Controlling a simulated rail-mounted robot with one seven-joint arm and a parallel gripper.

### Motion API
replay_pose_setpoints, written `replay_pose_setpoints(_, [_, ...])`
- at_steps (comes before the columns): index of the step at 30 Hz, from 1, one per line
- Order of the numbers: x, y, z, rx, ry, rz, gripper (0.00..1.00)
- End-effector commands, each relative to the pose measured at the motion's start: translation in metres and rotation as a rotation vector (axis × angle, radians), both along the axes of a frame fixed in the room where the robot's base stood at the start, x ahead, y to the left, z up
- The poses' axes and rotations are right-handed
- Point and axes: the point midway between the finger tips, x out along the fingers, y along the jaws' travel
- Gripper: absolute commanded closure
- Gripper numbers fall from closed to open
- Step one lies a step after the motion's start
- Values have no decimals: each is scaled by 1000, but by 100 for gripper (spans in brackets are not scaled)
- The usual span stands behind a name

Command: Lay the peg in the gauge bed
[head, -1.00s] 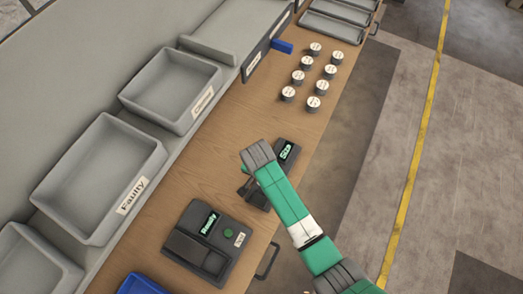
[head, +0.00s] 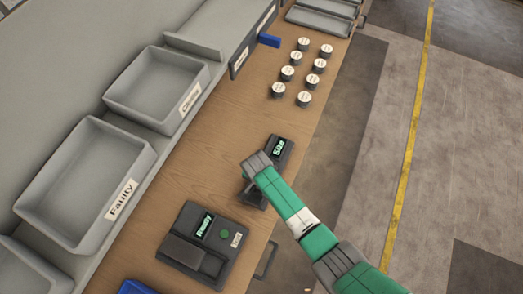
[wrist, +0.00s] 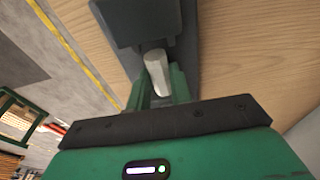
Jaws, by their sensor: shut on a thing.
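The peg (wrist: 158,72) is a pale grey rod between the fingers of my gripper (wrist: 160,88) in the wrist view. My gripper is shut on it. The gauge is a dark unit with a green "Size" display (head: 279,148) in the head view; its lower part is partly hidden under my arm's end. In the wrist view a dark block of the gauge (wrist: 145,22) stands just beyond the peg. The peg's far end is close to the gauge; I cannot tell whether they touch. The head view hides the peg and fingertips behind my wrist.
A dark tester with a "Ready" display (head: 204,225) and green button stands nearer on the wooden bench (head: 222,130). Several white-topped cylinders (head: 296,68) stand farther back. Grey bins, one marked "Faulty" (head: 122,199), line the left. A blue tray (head: 135,287) shows at the bottom edge.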

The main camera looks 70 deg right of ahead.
Motion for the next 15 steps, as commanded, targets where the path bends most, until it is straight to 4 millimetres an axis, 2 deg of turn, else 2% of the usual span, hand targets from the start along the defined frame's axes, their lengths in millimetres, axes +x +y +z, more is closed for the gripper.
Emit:
replay_pose_setpoints(9, [0,0,-3,0,-1,1,100])
replay_pose_setpoints(10, [0,0,-3,0,-1,1,77])
replay_pose_setpoints(13, [0,0,-2,0,-1,1,57])
replay_pose_setpoints(15, [0,0,-2,0,-1,1,57])
